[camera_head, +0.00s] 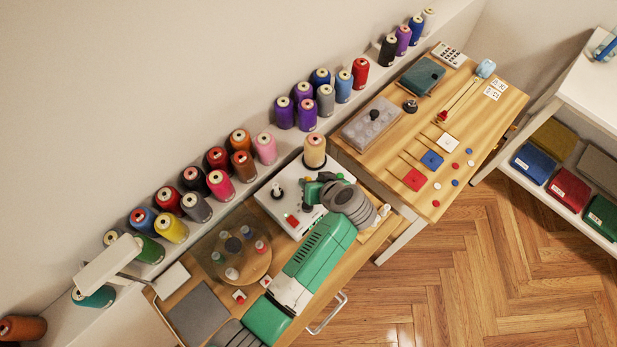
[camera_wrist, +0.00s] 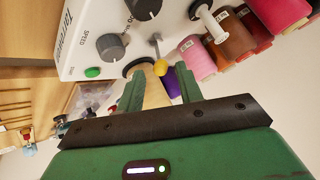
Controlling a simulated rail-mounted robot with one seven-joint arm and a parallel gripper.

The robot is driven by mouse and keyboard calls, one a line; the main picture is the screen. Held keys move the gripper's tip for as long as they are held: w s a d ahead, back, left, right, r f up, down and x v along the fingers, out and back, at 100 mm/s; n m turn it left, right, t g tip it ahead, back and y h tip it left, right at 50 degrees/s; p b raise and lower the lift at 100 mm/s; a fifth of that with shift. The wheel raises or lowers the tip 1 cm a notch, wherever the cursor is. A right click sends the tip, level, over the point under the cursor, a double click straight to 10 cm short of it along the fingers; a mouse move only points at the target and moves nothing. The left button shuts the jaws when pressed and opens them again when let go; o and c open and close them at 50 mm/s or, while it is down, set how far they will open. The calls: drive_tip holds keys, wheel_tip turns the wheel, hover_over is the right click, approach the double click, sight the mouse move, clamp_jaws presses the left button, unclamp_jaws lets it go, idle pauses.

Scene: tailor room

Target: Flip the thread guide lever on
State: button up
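A white winder box (camera_head: 270,200) stands on the left wooden table, and its panel (camera_wrist: 85,40) fills the top of the wrist view. A thin metal lever with a yellow ball tip (camera_wrist: 159,68) sticks out from the box; I take it as the thread guide lever. It is too small to make out in the head view. My green gripper (camera_head: 309,190) is over the box. In the wrist view my gripper (camera_wrist: 160,85) has its fingers apart. The yellow tip shows between and just beyond the fingertips; I cannot tell whether they touch it.
A beige thread spool (camera_head: 315,150) stands behind the box, close to my gripper. The box has dark knobs (camera_wrist: 110,46), a green button (camera_wrist: 93,72) and a white post (camera_wrist: 212,22). Several colored spools (camera_head: 220,184) line the wall shelf. A round spool stand (camera_head: 240,265) is left of my arm.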

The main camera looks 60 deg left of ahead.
drive_tip(key=v, duration=0.4)
idle(0.5)
